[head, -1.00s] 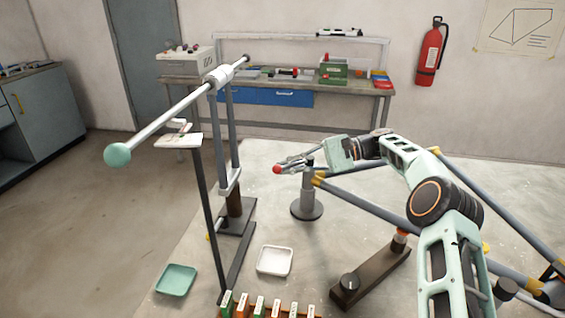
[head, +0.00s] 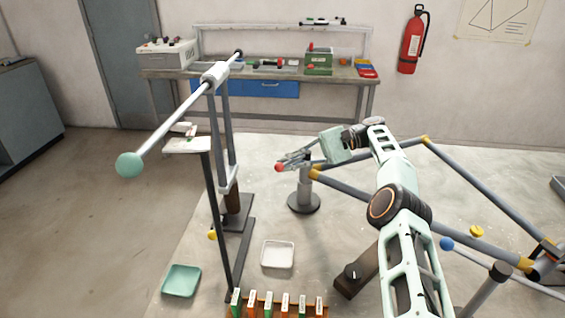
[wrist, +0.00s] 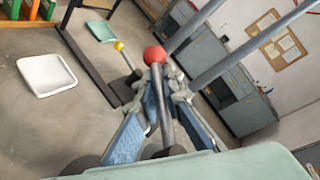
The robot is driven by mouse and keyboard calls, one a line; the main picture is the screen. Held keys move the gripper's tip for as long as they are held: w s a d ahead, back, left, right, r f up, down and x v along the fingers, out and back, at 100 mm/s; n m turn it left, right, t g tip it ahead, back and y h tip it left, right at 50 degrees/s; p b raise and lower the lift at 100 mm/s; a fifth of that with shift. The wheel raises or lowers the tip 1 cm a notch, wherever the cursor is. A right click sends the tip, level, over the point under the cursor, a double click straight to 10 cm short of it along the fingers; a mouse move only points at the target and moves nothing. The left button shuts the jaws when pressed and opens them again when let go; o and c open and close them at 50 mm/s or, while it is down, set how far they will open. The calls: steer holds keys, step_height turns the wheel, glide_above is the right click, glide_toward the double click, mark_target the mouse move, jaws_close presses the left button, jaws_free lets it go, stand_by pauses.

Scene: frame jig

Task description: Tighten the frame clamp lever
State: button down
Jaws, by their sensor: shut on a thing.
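The clamp lever is a dark rod (wrist: 164,112) with a red ball knob (wrist: 155,54) at its end; the knob also shows in the head view (head: 279,168). My gripper (wrist: 167,88) is shut around the rod just below the knob, which sticks out past the fingertips. In the head view my gripper (head: 293,161) is beside the top of a grey round-footed post (head: 303,190). The bicycle frame (head: 370,193), grey tubes with yellow joints, runs right from the post. My fingers hide the lever's pivot in the head view.
A tall stand with a long rod ending in a green ball (head: 130,165) is at left. A white tray (head: 278,265), a green tray (head: 181,293) and a rack of labelled blocks (head: 278,307) are at the front. A blue ball (head: 446,244) is near my arm.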

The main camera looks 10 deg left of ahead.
steer(key=shift+s+r, duration=0.1)
steer(key=shift+r, duration=0.25)
steer(key=c, duration=2.1)
jaws_free()
steer(key=shift+s+d, duration=0.15)
steer(key=shift+o, duration=0.3)
steer(key=shift+f, duration=0.15)
